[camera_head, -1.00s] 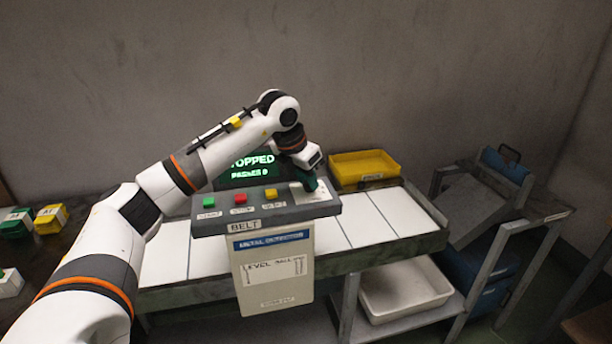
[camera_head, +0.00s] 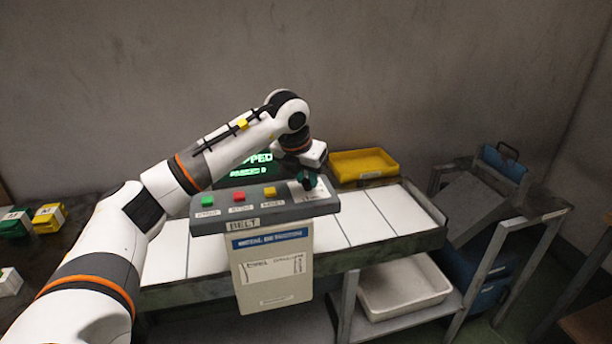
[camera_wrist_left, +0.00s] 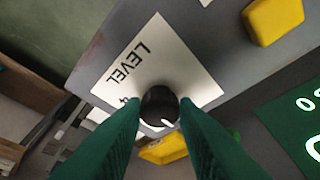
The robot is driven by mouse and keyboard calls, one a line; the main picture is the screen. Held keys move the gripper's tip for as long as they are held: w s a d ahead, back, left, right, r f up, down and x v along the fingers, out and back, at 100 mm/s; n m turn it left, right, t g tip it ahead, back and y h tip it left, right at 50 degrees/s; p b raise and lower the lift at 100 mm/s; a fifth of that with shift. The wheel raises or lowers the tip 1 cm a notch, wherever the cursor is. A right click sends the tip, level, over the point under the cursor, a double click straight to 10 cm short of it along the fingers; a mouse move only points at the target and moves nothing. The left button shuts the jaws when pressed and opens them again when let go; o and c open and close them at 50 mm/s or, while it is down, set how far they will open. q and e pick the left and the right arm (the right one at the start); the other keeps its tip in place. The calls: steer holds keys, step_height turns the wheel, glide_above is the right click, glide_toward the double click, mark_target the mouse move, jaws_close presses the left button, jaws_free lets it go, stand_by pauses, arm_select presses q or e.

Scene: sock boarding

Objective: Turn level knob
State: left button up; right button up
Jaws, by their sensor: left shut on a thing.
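The level knob (camera_wrist_left: 160,105) is a round black knob on a white plate (camera_wrist_left: 125,75) printed LEVEL, in the left wrist view. In the head view the plate (camera_head: 312,193) is at the right end of the grey control panel (camera_head: 225,222), and the knob is largely covered by the gripper. My left gripper (camera_head: 306,181) comes down on it from above. Its green fingers (camera_wrist_left: 160,112) are shut on the knob, one on each side. My right gripper is in neither view.
Green (camera_head: 209,200), red (camera_head: 238,196) and yellow (camera_head: 270,192) buttons sit left of the knob. A green-lettered screen (camera_head: 247,173) stands behind, partly covered by my arm. A yellow tray (camera_head: 364,164) stands behind right. A white bin (camera_head: 405,288) is below.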

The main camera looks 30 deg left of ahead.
arm_select(q)
steer(key=o, duration=1)
steer(key=b+v, duration=0.1)
steer(key=v, duration=1.1)
steer(key=shift+b, duration=0.3)
